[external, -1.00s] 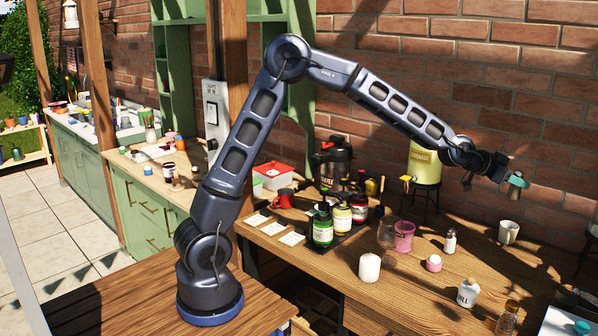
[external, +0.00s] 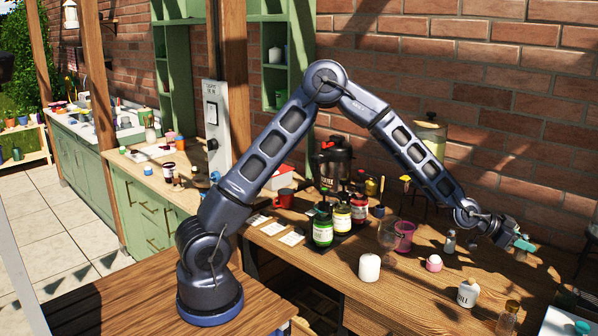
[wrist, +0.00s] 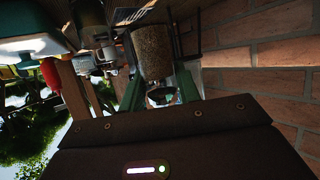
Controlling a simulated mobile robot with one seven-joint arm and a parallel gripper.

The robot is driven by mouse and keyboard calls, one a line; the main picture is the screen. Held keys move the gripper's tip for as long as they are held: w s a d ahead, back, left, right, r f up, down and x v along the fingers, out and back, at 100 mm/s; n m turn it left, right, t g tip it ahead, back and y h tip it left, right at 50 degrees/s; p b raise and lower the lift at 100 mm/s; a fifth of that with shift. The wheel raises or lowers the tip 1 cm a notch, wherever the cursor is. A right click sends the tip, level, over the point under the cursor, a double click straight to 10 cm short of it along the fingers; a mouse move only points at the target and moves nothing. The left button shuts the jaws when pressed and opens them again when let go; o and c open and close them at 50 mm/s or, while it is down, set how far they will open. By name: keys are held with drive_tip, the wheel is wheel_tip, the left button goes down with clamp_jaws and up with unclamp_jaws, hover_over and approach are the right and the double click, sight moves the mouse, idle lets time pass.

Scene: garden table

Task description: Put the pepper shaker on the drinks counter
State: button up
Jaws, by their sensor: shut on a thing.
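My gripper (external: 522,243) is low over the right part of the wooden counter (external: 400,283), which holds syrup bottles and a yellow drink dispenser. In the wrist view its green fingers (wrist: 158,92) are shut on a speckled brown cylinder (wrist: 153,50), which looks like the pepper shaker. The external view hides most of the held thing, and I cannot tell whether it touches the counter. A small shaker with a grey top (external: 450,240) stands on the counter to the left of my gripper, partly close behind the arm.
A white lettered jar (external: 468,293) and a brown-filled glass jar (external: 508,318) stand in front of my gripper. A pink jar (external: 433,263), a white candle (external: 369,268) and a pink glass (external: 404,236) stand to the left. The brick wall (external: 520,130) is behind.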

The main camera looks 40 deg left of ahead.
drive_tip(key=shift+f, duration=4.35)
drive_tip(key=shift+f, duration=0.15)
drive_tip(key=o, duration=1)
drive_tip(key=shift+a+r, duration=0.1)
drive_tip(key=shift+r, duration=0.1)
drive_tip(key=v, duration=1.2)
